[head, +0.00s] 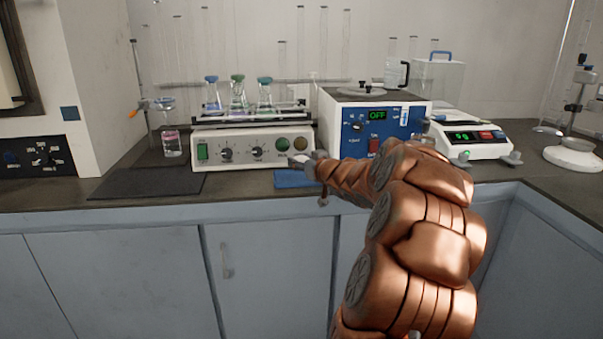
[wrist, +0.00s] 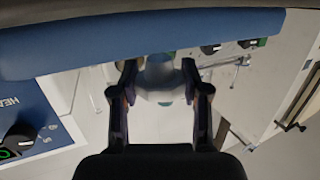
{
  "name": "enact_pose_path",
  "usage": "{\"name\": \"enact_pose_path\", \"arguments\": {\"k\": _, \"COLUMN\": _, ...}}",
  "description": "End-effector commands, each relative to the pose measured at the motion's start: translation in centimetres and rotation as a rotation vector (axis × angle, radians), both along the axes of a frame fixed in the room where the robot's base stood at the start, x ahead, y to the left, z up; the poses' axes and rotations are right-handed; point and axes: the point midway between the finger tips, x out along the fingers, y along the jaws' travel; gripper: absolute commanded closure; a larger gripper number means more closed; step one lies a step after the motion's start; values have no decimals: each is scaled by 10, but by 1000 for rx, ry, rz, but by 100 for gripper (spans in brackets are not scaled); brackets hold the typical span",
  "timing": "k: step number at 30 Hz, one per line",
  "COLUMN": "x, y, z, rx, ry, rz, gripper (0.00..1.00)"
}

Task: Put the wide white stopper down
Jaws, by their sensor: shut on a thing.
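My gripper (head: 308,168) is in front of the shaker's right end in the head view, low over a small blue mat (head: 290,180). In the wrist view its two dark fingers (wrist: 160,76) are shut on the wide white stopper (wrist: 160,92), a pale, rounded piece between them. The fingers partly cover its sides. In the head view only a small pale bit shows at the fingertips. The blue mat spans the upper part of the wrist view (wrist: 120,38). I cannot tell whether the stopper touches the mat.
The shaker (head: 240,148) with several stoppered flasks stands behind my gripper. A blue-fronted bath reading OFF (head: 345,120) stands close on the right, then a balance (head: 465,138). A dark mat (head: 145,184) lies clear on the left, with a glass beaker (head: 172,143) behind it.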

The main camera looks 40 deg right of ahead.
Motion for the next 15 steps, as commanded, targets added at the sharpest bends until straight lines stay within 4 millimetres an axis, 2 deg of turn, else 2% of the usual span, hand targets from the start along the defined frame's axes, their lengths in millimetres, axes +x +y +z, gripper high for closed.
{"name": "enact_pose_path", "arguments": {"k": 8, "x": 0, "y": 0, "z": -34, "rx": 2, "ry": 0, "rz": 0, "gripper": 78}}
{"name": "enact_pose_path", "arguments": {"k": 15, "x": 0, "y": 0, "z": -33, "rx": -1, "ry": 0, "rz": 0, "gripper": 78}}
